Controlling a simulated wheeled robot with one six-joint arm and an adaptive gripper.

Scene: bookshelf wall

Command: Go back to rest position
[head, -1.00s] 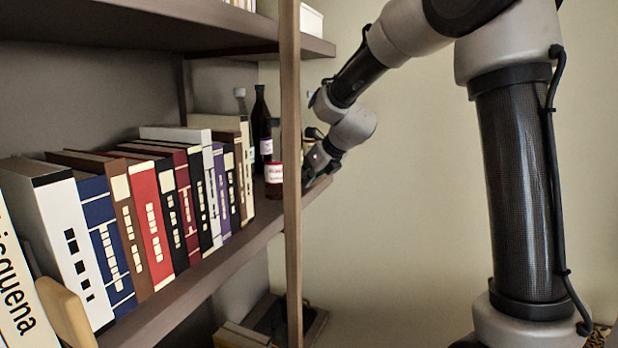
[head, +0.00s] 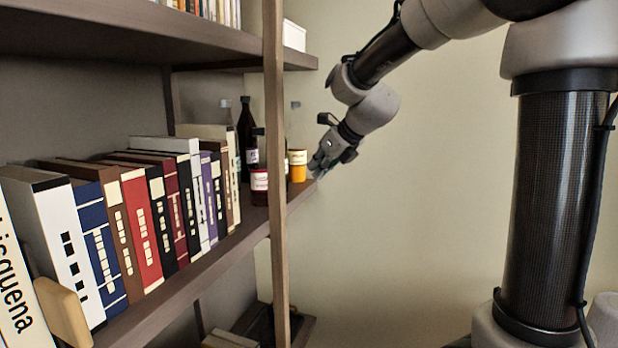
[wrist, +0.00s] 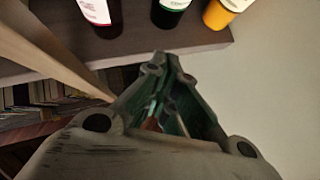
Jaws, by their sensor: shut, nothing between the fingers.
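My gripper (head: 318,172) shows in the head view just right of the shelf's end, beside the bottles. In the wrist view its fingers (wrist: 172,62) are together with nothing between them. The fingertips point toward the edge of the shelf board (wrist: 150,42), and they look apart from the bottles.
A wooden upright (head: 275,230) stands in front of the bottles. The wall (head: 410,230) at right is bare.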

